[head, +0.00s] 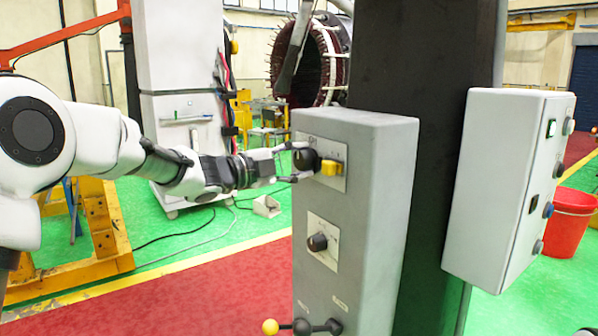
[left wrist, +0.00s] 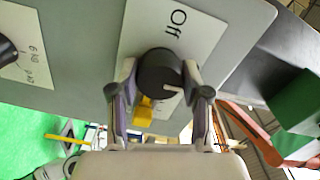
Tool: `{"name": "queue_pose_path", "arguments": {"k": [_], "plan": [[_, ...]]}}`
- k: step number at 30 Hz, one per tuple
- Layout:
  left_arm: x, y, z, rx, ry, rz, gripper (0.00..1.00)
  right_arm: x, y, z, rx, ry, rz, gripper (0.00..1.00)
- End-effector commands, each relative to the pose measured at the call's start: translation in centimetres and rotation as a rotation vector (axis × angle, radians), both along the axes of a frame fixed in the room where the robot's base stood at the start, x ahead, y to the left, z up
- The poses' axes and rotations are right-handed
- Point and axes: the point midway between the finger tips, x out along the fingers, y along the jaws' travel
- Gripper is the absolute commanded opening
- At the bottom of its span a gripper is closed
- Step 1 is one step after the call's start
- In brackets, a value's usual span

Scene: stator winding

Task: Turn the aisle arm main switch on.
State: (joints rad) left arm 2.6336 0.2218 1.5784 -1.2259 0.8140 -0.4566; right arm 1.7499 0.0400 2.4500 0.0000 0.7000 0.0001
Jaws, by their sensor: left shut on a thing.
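The main switch is a round black knob (head: 305,159) with a yellow part (head: 331,168) beside it, on a light plate near the top of the grey control box (head: 350,235). In the left wrist view the knob (left wrist: 158,72) has a short white mark on its side. The word "Off" stands on the plate (left wrist: 185,30) above it, and the yellow part (left wrist: 143,112) shows below it. My left gripper (head: 298,163) is shut on the knob, with one finger on each side of it. My right gripper is in neither view.
A second black knob (head: 317,242) sits lower on the same box, with a yellow-tipped black lever (head: 270,327) below. A white button box (head: 505,185) hangs on the dark column (head: 432,100) to the right. A red bucket (head: 571,222) stands behind it.

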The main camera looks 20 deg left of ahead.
Motion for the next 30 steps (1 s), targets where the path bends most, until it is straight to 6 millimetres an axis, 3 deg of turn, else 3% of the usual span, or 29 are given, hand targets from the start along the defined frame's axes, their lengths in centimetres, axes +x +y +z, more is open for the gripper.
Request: {"name": "queue_pose_path", "arguments": {"k": [20,21,23,30], "plan": [[-0.05,-0.09,-0.3,0.069,-0.047,-0.003,0.13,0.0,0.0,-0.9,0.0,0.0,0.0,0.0],[-0.05,-0.09,-0.31,0.069,-0.046,-0.003,0.51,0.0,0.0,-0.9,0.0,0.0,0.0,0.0],[-0.05,-0.09,-0.31,0.069,-0.045,-0.003,0.72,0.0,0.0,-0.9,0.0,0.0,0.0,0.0],[-0.03,-0.05,-0.17,0.067,-0.048,-0.002,0.73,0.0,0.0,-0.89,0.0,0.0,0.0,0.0]]}}
